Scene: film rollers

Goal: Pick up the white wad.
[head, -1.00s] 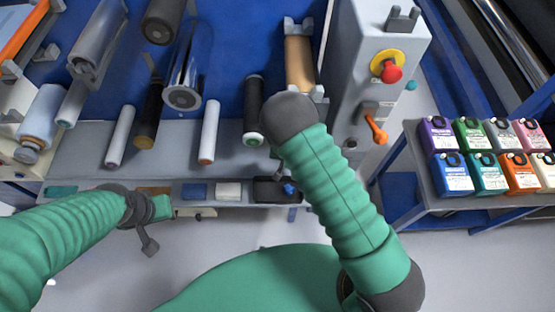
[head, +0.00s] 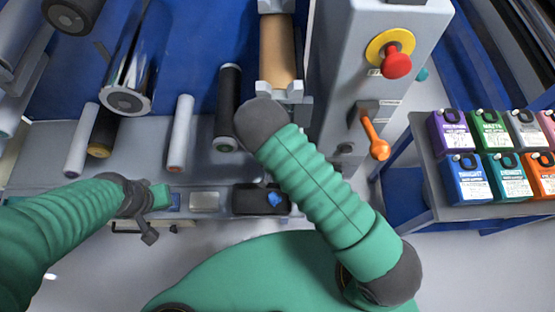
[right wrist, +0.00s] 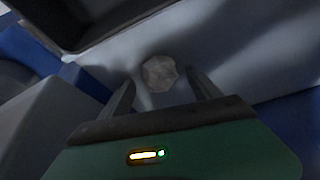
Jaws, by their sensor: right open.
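The white wad (right wrist: 160,73) is a small, pale, crumpled lump in the right wrist view. It lies on a light grey surface, just beyond and between the fingertips of my right gripper (right wrist: 162,90). That gripper is open, its two dark fingers spread on either side with nothing held. In the head view my right forearm hides the right gripper, and I cannot make out the wad there. My left gripper (head: 148,212) is at the left, by the front of the shelf; its jaws are too unclear to judge.
Rollers, among them a white roller (head: 180,133) and a tan roller (head: 277,50), stand over the grey shelf. A black tray (head: 252,199) sits at its front. A grey control post (head: 335,60) and a cart (head: 440,205) with coloured boxes stand to the right.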

